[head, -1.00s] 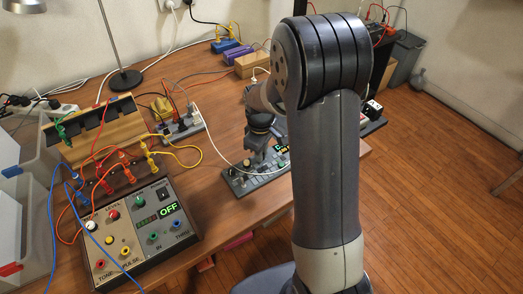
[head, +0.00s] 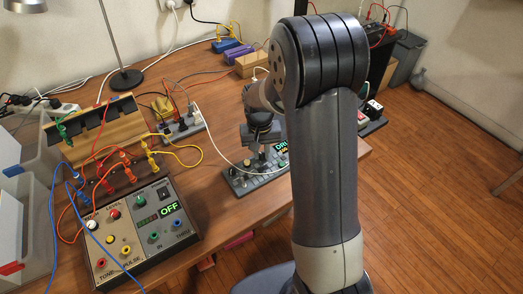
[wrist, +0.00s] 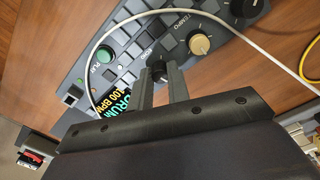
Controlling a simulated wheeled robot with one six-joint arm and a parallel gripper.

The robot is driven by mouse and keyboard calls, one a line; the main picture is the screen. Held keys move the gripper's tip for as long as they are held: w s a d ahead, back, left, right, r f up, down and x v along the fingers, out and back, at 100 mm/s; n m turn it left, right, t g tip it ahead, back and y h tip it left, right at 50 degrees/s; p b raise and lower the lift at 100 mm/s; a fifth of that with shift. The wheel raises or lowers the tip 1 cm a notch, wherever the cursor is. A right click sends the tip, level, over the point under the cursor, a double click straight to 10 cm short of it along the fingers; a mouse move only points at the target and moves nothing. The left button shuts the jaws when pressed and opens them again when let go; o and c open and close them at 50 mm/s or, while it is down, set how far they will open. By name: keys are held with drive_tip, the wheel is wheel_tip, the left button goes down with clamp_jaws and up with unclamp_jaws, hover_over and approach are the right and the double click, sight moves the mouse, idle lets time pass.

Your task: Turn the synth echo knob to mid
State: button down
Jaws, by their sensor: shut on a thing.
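The dark drum synth panel (head: 240,184) lies on the table under my gripper (head: 258,160). In the wrist view the panel (wrist: 119,42) shows pale pads, a green button (wrist: 105,54) marked PLAY and a display (wrist: 118,106) reading DRUM 100 BPM. My gripper (wrist: 159,76) is shut on a small dark knob (wrist: 157,66) on this panel. The fingers hide most of the knob, so its pointer is not visible. A beige knob (wrist: 199,44) marked TEMPO sits to the right, apart from the fingers.
A white cable (wrist: 120,22) arcs over the panel close to the fingers. Another black knob (wrist: 248,8) sits at the panel's right end.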

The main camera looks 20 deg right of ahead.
sight(260, 154)
drive_tip(key=shift+m, duration=1.1)
drive_tip(key=c, duration=1.3)
unclamp_jaws()
drive_tip(key=shift+c, duration=0.2)
wheel_tip(260, 154, up, 11)
drive_tip(key=shift+a+p, duration=0.15)
drive_tip(key=shift+p, duration=0.3)
drive_tip(key=shift+f, duration=0.1)
